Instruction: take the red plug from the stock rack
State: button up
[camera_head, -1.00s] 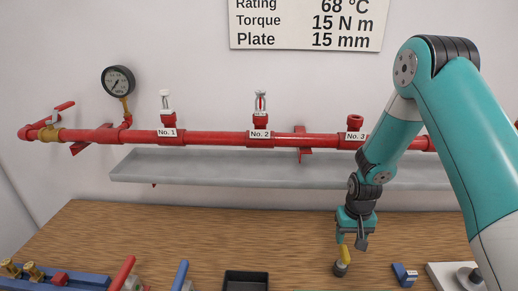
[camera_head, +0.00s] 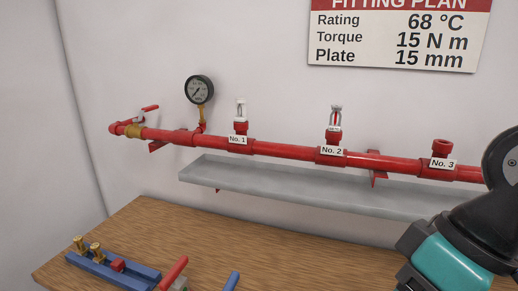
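The blue stock rack (camera_head: 143,276) lies on the wooden bench at the lower left. The red plug (camera_head: 117,265) sits in it, a small red block right of two brass fittings (camera_head: 88,247). My arm shows at the lower right, well away from the rack. My gripper is outside the picture.
A red pipe (camera_head: 285,150) runs along the wall, with tags No. 1 to No. 3 and a gauge (camera_head: 199,90). A grey trough (camera_head: 300,192) hangs below it. Red-handled (camera_head: 174,272) and blue-handled (camera_head: 232,281) tools stand right of the rack. The bench (camera_head: 150,225) behind the rack is clear.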

aim_at(118, 265)
jog(key=u, duration=1.4)
jog(key=k, duration=0.6)
jog(key=u, duration=0.5)
jog(key=i, duration=0.65)
jog(key=u, duration=0.35)
jog(key=i, duration=1.5)
jog(key=z, duration=0.55)
